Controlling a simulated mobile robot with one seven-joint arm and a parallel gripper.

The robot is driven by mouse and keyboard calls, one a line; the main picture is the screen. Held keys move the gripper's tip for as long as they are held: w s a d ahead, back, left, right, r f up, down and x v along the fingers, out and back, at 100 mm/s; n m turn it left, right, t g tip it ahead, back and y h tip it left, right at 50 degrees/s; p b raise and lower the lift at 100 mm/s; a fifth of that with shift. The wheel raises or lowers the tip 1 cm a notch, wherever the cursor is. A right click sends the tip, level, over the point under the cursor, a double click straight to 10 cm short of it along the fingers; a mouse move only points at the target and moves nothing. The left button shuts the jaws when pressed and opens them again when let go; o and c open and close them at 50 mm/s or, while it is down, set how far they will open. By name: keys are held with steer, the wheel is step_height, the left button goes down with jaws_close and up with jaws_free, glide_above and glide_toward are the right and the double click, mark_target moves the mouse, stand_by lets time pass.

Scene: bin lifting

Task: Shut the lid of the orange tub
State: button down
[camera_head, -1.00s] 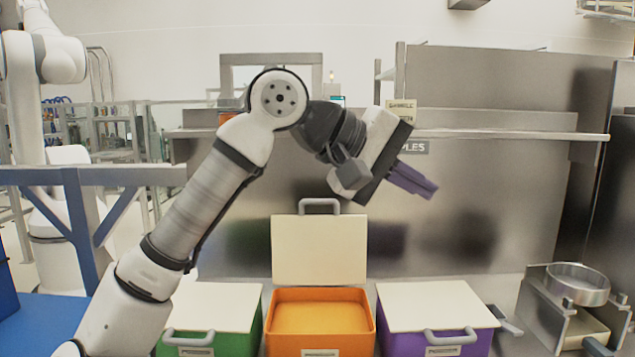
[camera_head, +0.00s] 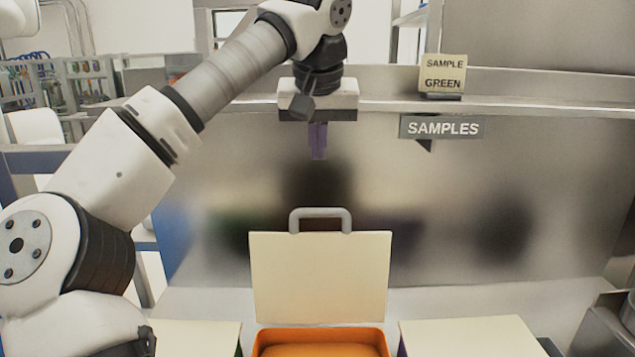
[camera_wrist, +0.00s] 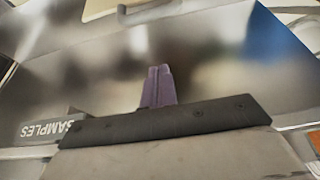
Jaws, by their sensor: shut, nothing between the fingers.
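The orange tub (camera_head: 320,337) stands on the counter at the bottom centre of the head view, cut off by the frame edge. Its cream lid (camera_head: 320,278) stands upright at the back of the tub, open, with a grey handle (camera_head: 320,213) on its top edge. My gripper (camera_head: 318,157) points down above the lid handle, apart from it. Its purple fingers are together with nothing between them. The fingers also show in the wrist view (camera_wrist: 157,72), where part of a cream panel (camera_wrist: 110,6) shows at the top edge.
Closed cream lids flank the tub, one on the left (camera_head: 198,338) and one on the right (camera_head: 470,337). A steel back panel with a shelf (camera_head: 520,110) stands behind, bearing a SAMPLE GREEN sign (camera_head: 443,74) and a SAMPLES label (camera_head: 441,128). A metal fixture (camera_head: 610,325) stands at right.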

steer(key=p+x, duration=0.2)
steer(key=x, duration=0.8)
steer(key=s, duration=0.3)
steer(key=shift+s+p, duration=0.4)
steer(key=shift+a, duration=0.1)
